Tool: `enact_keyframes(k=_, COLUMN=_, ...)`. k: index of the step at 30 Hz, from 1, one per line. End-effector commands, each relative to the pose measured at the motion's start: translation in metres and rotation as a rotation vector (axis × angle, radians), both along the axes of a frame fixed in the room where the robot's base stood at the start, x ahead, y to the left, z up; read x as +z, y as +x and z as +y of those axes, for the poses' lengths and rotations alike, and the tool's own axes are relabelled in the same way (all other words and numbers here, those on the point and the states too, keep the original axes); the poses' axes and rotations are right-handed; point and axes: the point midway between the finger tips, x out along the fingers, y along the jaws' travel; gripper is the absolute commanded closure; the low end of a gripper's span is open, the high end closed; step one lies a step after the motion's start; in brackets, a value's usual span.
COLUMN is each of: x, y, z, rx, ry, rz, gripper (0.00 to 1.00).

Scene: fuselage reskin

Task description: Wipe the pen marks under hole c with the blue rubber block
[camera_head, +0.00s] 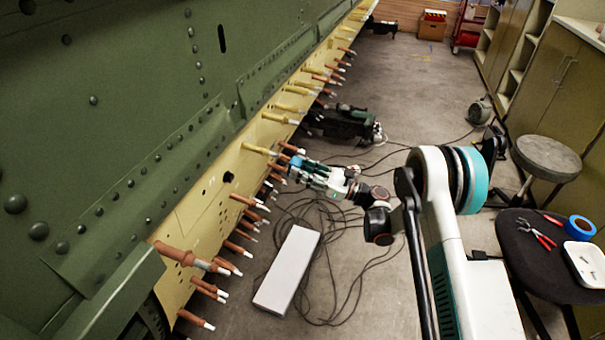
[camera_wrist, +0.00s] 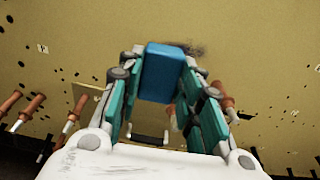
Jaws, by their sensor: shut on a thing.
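My gripper (camera_head: 312,172) reaches toward the yellow lower skin panel (camera_head: 206,196). In the wrist view my gripper (camera_wrist: 160,85) is shut on the blue rubber block (camera_wrist: 163,70), one finger on each side of it. The block's far end is at or very near the panel; I cannot tell if it touches. Dark pen marks (camera_wrist: 192,50) show on the panel just right of the block's top, and the block may cover part of them. Small printed labels (camera_wrist: 43,48) show on the panel, but the letters are too small to read. The block is small in the head view (camera_head: 297,161).
Copper-coloured pins (camera_head: 187,257) stick out along the panel on both sides of my gripper. A white box (camera_head: 287,270) and loose cables (camera_head: 345,285) lie on the floor. A dark stool (camera_head: 545,157) and a chair with pliers (camera_head: 535,232) stand at right.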

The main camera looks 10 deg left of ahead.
Motion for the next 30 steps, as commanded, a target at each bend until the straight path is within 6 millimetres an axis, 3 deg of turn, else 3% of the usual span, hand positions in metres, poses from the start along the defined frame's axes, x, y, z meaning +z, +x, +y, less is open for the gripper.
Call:
enact_keyframes(k=21, x=0.014, y=0.004, z=0.054, rx=0.003, ry=-0.001, rz=-0.002, gripper=0.86)
enact_keyframes(k=30, x=0.015, y=0.004, z=0.057, rx=0.003, ry=-0.001, rz=-0.002, gripper=0.86)
